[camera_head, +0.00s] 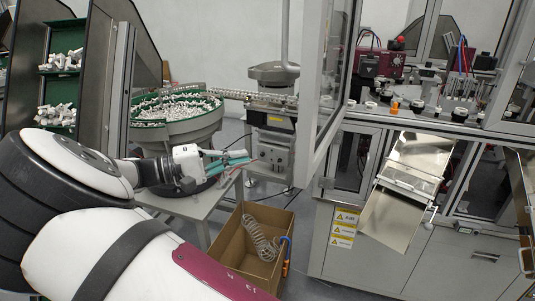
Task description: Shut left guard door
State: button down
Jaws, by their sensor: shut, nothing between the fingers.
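The left guard door (306,110) is a tall clear panel in a pale metal frame. It stands open, swung out from the left front corner of the machine toward me, and its top runs out of the picture. My gripper (252,158) is at the end of my arm, left of the door's lower free edge and apart from it in the picture. Its teal fingers are shut with nothing between them. The depth gap between gripper and door is hard to tell.
A cardboard box (225,248) with a coiled hose stands on the floor below my gripper. A round green feeder bowl (210,127) and its feed track (240,95) are behind it. A tilted metal chute (395,215) juts from the machine's front at the right.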

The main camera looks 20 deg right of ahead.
jog(key=s+d+p, duration=0.2)
jog(key=d+p, duration=0.2)
jog(key=d, duration=0.8)
jog(key=shift+s, duration=0.2)
jog(key=shift+d, duration=0.15)
